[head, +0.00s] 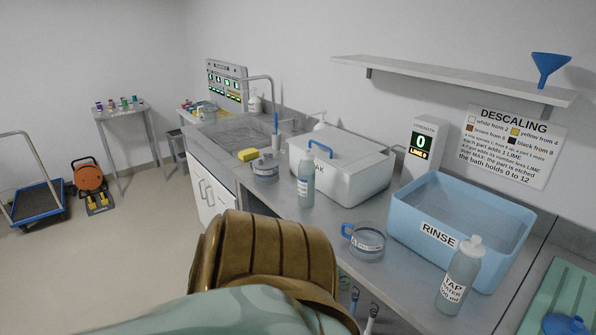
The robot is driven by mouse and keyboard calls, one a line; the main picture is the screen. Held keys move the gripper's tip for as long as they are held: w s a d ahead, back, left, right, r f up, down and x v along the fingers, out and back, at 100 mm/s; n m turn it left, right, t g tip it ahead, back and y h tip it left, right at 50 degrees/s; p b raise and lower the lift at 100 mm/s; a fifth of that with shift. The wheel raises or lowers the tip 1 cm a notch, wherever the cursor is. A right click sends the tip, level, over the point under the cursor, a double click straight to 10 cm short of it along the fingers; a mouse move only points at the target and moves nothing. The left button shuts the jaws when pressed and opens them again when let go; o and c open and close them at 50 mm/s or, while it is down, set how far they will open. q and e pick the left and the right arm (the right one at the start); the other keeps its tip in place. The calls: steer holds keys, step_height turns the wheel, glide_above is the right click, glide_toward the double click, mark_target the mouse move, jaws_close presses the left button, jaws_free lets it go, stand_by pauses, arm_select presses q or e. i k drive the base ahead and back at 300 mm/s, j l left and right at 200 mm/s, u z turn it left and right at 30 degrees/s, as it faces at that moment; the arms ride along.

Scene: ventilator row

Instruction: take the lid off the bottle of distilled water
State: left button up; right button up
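A slim clear bottle (305,182) with a pale blue label stands upright on the counter, in front of the white lidded bath. Its label is too small to read, so I cannot tell whether it holds distilled water. Its narrow top reaches up in front of the bath wall. A second clear bottle (461,280) with a white cap stands upright at the front right, before the blue rinse tub. Its label seems to read tap water. Neither of my grippers shows in the head view.
The white bath (345,180) has a lid with a blue handle. The blue rinse tub (408,222) stands right of it. A glass jug (367,241) with a blue handle and a grey measuring cup (265,170) stand on the counter (328,212). A shelf (450,80) hangs above.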

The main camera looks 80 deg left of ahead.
mark_target(307, 155)
steer(key=u, duration=2.6)
steer(key=z, duration=0.5)
steer(key=i+j+z, duration=0.15)
steer(key=j+z, duration=0.25)
steer(key=i+j+z, duration=0.1)
steer(key=z, duration=0.3)
steer(key=j+z, duration=0.35)
